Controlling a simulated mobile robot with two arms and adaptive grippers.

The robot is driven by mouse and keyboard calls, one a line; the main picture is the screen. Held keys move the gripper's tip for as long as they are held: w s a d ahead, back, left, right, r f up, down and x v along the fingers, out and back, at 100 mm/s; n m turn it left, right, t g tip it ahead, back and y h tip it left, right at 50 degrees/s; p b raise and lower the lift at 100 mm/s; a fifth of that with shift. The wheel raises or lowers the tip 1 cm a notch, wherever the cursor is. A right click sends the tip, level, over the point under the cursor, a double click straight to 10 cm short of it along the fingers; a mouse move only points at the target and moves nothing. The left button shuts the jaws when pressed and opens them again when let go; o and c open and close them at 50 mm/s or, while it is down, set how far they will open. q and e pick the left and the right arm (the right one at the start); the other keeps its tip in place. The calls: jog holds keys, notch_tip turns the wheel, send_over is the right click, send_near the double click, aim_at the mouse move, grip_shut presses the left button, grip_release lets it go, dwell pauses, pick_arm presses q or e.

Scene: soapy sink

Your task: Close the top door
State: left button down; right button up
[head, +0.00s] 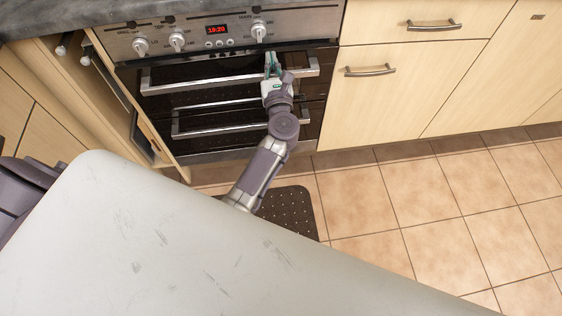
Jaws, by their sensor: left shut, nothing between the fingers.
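The oven's top door (205,96) is a dark glass panel with a long silver bar handle (195,83) below the control panel. My left gripper (271,63) is in front of the door's upper right part, at the right portion of the handle. Its fingers are together with nothing between them. I cannot tell whether they touch the door. My gripper and wrist hide part of the handle. My right gripper is not in view.
The control panel (215,32) has several knobs and a red clock display. A lower silver handle (200,131) runs beneath the top door. A narrow cabinet left of the oven stands open. Closed wooden cupboards (385,105) are at right. A dark mat (290,208) lies on the tiled floor.

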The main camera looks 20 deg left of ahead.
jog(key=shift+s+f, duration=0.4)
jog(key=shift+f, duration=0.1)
